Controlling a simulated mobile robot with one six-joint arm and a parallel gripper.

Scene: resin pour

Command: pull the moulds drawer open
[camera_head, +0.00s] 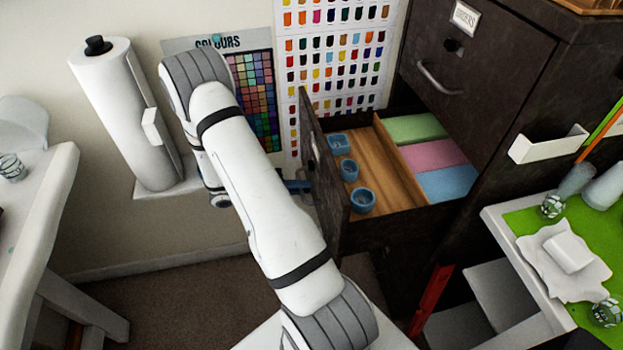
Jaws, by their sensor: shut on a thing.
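The moulds drawer (325,175) is a dark drawer low in the cabinet, and it stands well out from it. Three blue moulds show inside it: a squarish one (338,142) and two round cups (349,169) (362,201). Beside them, past a wooden divider, lie green, pink and blue blocks. My gripper (299,187) is at the outer side of the drawer front, shut on the drawer's handle. The handle itself is mostly hidden by the gripper and the drawer front's angle.
Above, a shut drawer (455,80) of the dark cabinet has a metal handle. A white cylinder with a black cap (125,115) stands left of my arm. A white table (35,220) is at the left; a green-topped bench (530,220) is at the right. Carpet is bare at lower left.

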